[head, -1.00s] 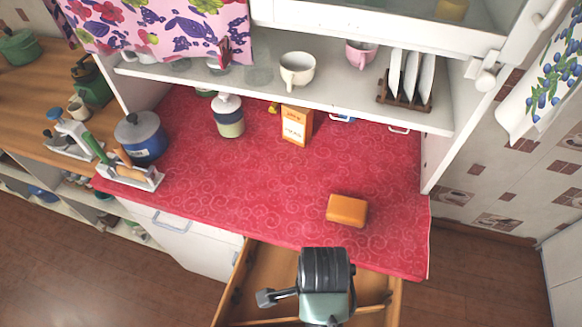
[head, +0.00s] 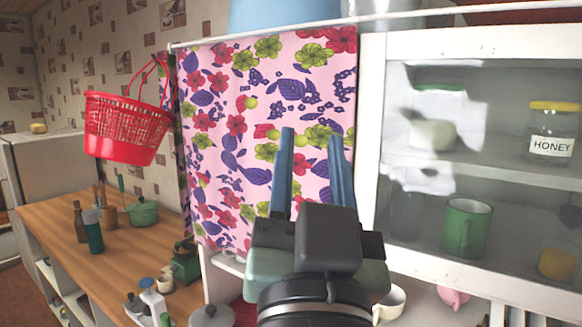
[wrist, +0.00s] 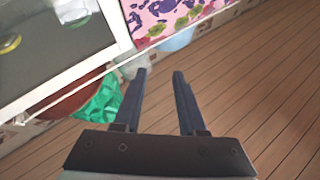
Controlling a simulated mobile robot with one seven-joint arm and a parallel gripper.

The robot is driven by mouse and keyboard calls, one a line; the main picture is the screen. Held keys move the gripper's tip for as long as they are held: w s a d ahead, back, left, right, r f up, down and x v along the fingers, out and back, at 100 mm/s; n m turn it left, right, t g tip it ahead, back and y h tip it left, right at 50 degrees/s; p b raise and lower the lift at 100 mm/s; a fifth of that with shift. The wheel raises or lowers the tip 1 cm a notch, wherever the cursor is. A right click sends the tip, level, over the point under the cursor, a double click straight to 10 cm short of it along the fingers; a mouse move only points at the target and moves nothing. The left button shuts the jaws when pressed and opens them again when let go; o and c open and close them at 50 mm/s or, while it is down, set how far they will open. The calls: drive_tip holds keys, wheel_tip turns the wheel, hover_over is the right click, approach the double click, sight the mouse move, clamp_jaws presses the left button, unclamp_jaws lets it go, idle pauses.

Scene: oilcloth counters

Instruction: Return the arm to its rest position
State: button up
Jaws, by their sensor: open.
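My gripper (head: 309,140) is raised in the head view, with its two blue fingers pointing up in front of a flowered pink curtain (head: 215,120). The fingers are apart with nothing between them. In the wrist view my gripper (wrist: 162,75) is also open and empty, with a wooden plank surface behind it.
A white cabinet with glass panes (head: 480,45) stands right of my gripper, holding a honey jar (head: 552,130) and a green mug (head: 466,228). A red basket (head: 125,125) hangs at left above a wooden counter (head: 130,250). A white cup (head: 392,303) is low on the right.

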drive_tip(key=s+a+r+n+t+y, duration=0.1)
drive_tip(key=s+r+n+t, duration=0.1)
drive_tip(key=s+r, duration=0.4)
drive_tip(key=shift+a+r+n+t, duration=0.3)
drive_tip(key=shift+a+r+t, duration=0.1)
drive_tip(key=shift+r+t, duration=0.25)
drive_tip(key=shift+s+d, duration=0.1)
drive_tip(key=shift+s, duration=0.05)
